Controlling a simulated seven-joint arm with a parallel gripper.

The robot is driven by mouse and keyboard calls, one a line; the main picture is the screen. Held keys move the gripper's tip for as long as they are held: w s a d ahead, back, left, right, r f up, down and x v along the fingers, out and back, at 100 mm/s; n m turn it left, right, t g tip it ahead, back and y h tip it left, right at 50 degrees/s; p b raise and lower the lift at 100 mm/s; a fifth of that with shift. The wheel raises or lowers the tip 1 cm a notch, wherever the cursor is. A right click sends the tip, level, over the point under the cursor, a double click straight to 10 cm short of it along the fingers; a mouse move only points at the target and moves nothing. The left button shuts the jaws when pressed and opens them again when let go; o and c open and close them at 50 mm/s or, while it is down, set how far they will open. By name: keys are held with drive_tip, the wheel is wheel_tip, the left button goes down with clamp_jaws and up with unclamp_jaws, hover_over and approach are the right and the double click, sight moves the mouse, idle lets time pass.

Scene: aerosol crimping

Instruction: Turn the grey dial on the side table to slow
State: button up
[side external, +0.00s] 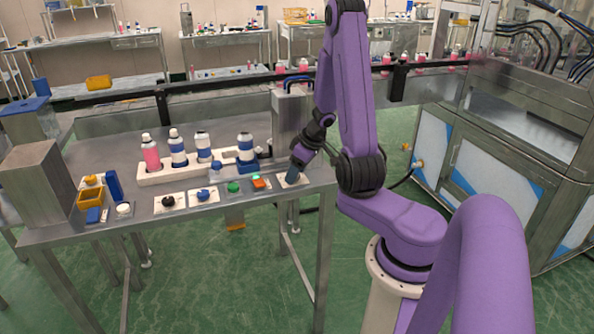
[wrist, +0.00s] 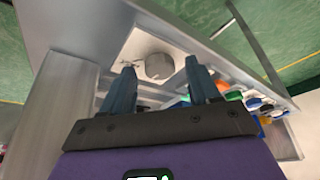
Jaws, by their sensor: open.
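The grey dial (wrist: 158,66) is a short round knob on a white plate (wrist: 135,44), seen between my fingertips in the wrist view. Small markings show on the plate to the left of the dial, too small to read. My gripper (wrist: 159,72) is open, with one blue-grey finger on each side of the dial. I cannot tell whether either finger touches it. In the side view my gripper (side external: 292,174) points down over the white plate (side external: 304,180) at the right end of the side table, and hides the dial.
Left of the dial's plate are an orange-red switch (side external: 258,183), a green button (side external: 233,187), a blue knob (side external: 203,194) and a black knob (side external: 168,200). Behind them a white rack (side external: 180,176) holds bottles. A metal box (side external: 291,112) stands behind my gripper. The table edge is close.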

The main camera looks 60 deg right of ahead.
drive_tip(key=c, duration=1)
drive_tip(key=shift+c, duration=0.2)
drive_tip(key=shift+d+n+g+y, duration=0.15)
drive_tip(key=shift+n+y, duration=0.35)
drive_tip(key=shift+n, duration=0.95)
drive_tip(key=shift+d+n+g+y, duration=0.15)
drive_tip(key=shift+n+y, duration=0.35)
drive_tip(key=shift+n, duration=0.95)
drive_tip(key=shift+a, duration=0.1)
drive_tip(key=o, duration=1)
drive_tip(key=shift+o, duration=0.2)
